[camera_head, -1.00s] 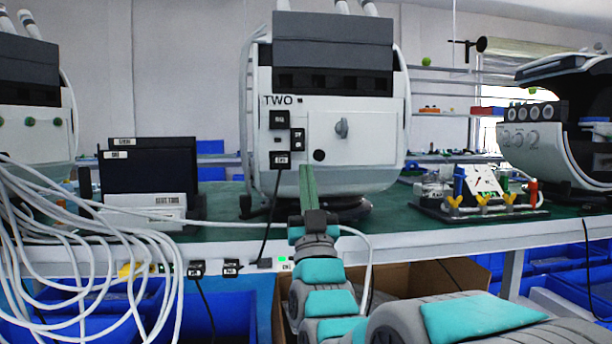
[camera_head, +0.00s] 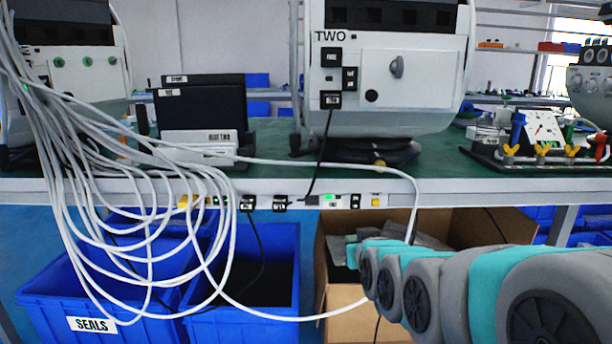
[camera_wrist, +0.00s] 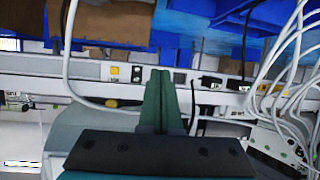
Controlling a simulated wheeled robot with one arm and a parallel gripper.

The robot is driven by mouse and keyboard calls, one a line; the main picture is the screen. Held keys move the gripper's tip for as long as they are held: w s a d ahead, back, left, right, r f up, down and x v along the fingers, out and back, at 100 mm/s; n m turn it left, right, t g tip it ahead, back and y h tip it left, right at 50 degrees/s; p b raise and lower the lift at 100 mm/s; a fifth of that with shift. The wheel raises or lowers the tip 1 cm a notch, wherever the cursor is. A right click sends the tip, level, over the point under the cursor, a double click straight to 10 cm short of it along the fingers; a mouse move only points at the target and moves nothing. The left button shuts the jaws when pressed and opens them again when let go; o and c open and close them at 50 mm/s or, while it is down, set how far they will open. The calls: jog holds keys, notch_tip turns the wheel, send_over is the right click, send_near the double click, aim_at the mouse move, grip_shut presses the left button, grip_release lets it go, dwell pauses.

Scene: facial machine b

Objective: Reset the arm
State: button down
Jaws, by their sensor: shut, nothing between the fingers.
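My gripper (camera_wrist: 161,78) shows in the wrist view with its two green fingers together and nothing between them. That view is upside down, with the bench-edge power strip beyond the fingertips. In the head view my grey and teal arm comes in from the lower right, below the bench edge and in front of a cardboard box. The gripper itself is hidden in the head view. The white machine marked TWO (camera_head: 433,75) stands on the green bench above the arm, apart from it.
White cables (camera_head: 140,215) hang in loops off the bench edge at left. Blue bins (camera_head: 80,285) and an open cardboard box (camera_head: 490,220) stand below the bench. A small device with yellow valves (camera_head: 541,135) sits on the bench at right. A power strip (camera_head: 345,201) runs along the bench edge.

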jog(key=s+d+f+g+p, duration=0.1)
jog(key=s+f+g, duration=0.3)
jog(key=s, duration=0.4)
jog(key=s+d+f+m+g+h+p, duration=0.1)
jog(key=s+d+f+g, duration=0.2)
jog(key=s, duration=0.5)
jog(key=s+f+g, duration=0.4)
jog(key=s+f, duration=0.1)
jog(key=s, duration=0.3)
jog(key=s+d+g+p, duration=0.1)
jog(key=s+g, duration=0.3)
jog(key=s, duration=0.9)
jog(key=shift+f+m+h, duration=0.15)
jog(key=shift+m+h, duration=0.15)
jog(key=shift+w+d, duration=0.1)
jog(key=shift+w, duration=0.05)
